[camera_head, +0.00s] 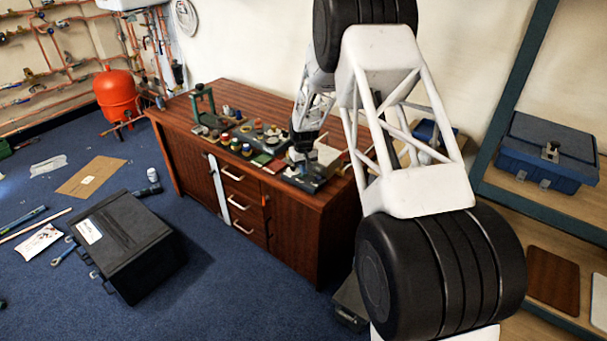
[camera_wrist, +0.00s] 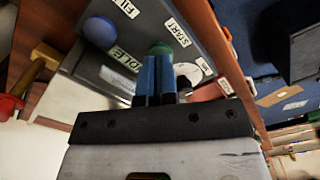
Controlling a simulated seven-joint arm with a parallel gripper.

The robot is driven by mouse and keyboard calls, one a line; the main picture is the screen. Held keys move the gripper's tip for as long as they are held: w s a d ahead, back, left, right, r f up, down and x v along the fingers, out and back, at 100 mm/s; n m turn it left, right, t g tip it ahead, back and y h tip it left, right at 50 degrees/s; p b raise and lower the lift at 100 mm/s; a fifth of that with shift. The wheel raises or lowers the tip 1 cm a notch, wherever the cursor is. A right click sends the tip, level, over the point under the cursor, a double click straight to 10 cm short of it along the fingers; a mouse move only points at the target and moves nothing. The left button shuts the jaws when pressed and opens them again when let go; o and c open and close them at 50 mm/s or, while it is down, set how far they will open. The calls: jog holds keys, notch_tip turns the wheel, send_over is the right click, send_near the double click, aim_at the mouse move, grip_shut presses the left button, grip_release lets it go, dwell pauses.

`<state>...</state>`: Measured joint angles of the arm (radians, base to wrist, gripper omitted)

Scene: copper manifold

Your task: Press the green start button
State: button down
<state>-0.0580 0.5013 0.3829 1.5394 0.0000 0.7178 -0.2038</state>
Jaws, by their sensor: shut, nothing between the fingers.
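The green start button (camera_wrist: 160,48) shows in the wrist view just beyond my fingertips, beside a white label reading START (camera_wrist: 178,33). It sits on a dark grey panel (camera_wrist: 210,55). My gripper (camera_wrist: 157,58) is shut with its two blue fingers together and nothing between them. The fingertips overlap the lower part of the button in the picture; I cannot tell whether they touch it. In the head view, my gripper (camera_head: 301,165) points down over the control box on the right end of the wooden cabinet, and the button cannot be made out there.
A blue round button (camera_wrist: 100,31) lies left of the green one on the panel. The wooden cabinet (camera_head: 290,225) carries several small jars and a green stand (camera_head: 203,100) left of my gripper. A blue toolbox (camera_head: 547,150) sits on a shelf at the right.

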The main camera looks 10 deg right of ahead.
jog(key=shift+f, duration=0.55)
jog(key=shift+r, duration=0.15)
dwell(0.5)
jog(key=shift+r, duration=3.85)
